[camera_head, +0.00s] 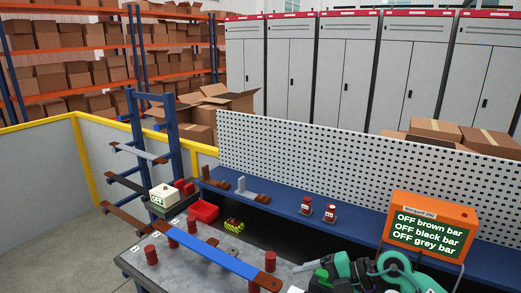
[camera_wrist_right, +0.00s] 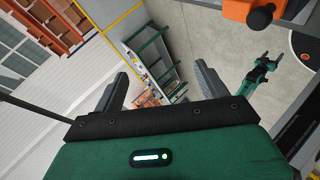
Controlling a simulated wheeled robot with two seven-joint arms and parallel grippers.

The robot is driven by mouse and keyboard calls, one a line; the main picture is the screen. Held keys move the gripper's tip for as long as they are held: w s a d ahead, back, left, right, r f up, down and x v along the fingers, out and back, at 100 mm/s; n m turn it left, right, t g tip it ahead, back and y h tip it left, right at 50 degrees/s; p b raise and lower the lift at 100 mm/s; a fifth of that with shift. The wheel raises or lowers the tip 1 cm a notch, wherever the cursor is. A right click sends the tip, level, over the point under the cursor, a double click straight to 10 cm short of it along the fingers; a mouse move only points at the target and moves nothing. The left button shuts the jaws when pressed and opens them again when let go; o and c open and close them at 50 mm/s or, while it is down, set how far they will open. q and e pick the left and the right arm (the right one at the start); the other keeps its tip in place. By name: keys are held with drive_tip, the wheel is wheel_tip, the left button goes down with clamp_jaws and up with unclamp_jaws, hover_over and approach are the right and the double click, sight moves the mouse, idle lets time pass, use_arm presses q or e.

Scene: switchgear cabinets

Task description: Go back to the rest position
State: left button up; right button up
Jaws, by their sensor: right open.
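My right gripper (camera_wrist_right: 160,72) shows in the right wrist view, its two dark fingers wide apart with nothing between them. Green and black arm parts of mine (camera_head: 365,272) show at the lower right of the head view, at the front of the workbench.
A blue bar with brown ends (camera_head: 230,257) lies across the grey workbench (camera_head: 185,270), among red posts. A rack (camera_head: 167,130) holds bars at left. An orange screen (camera_head: 433,207) stands on the blue shelf (camera_head: 365,222), listing brown, black and grey bars as OFF.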

wheel_tip(320, 180, up, 9)
drive_tip(key=s+a+m+t+y, duration=0.1)
drive_tip(key=a+m+t+y, duration=0.2)
drive_tip(key=m+t+y, duration=0.45)
drive_tip(key=s+d+f+m+t+h, duration=0.2)
drive_tip(key=d+f+m+t+h, duration=0.1)
drive_tip(key=d+f+m+h, duration=0.55)
drive_tip(key=s+d+f+m+t+h, duration=0.3)
drive_tip(key=d+f+m+h, duration=0.25)
drive_tip(key=m+h, duration=0.6)
drive_tip(key=s+f+g, duration=0.6)
drive_tip(key=s, duration=0.5)
drive_tip(key=s+f+g, duration=0.6)
drive_tip(key=s+f, duration=0.1)
drive_tip(key=s, duration=0.4)
wheel_tip(320, 180, down, 37)
drive_tip(key=g+b, duration=0.2)
drive_tip(key=b, duration=0.4)
use_arm(q)
wheel_tip(320, 180, down, 10)
drive_tip(key=b, duration=0.4)
drive_tip(key=shift+w, duration=0.35)
use_arm(e)
drive_tip(key=s+d+f, duration=0.3)
drive_tip(key=s+f, duration=1.6)
drive_tip(key=f, duration=0.4)
drive_tip(key=shift+s+d+f+g, duration=0.15)
drive_tip(key=shift+s+g, duration=0.05)
drive_tip(key=shift+g, duration=0.15)
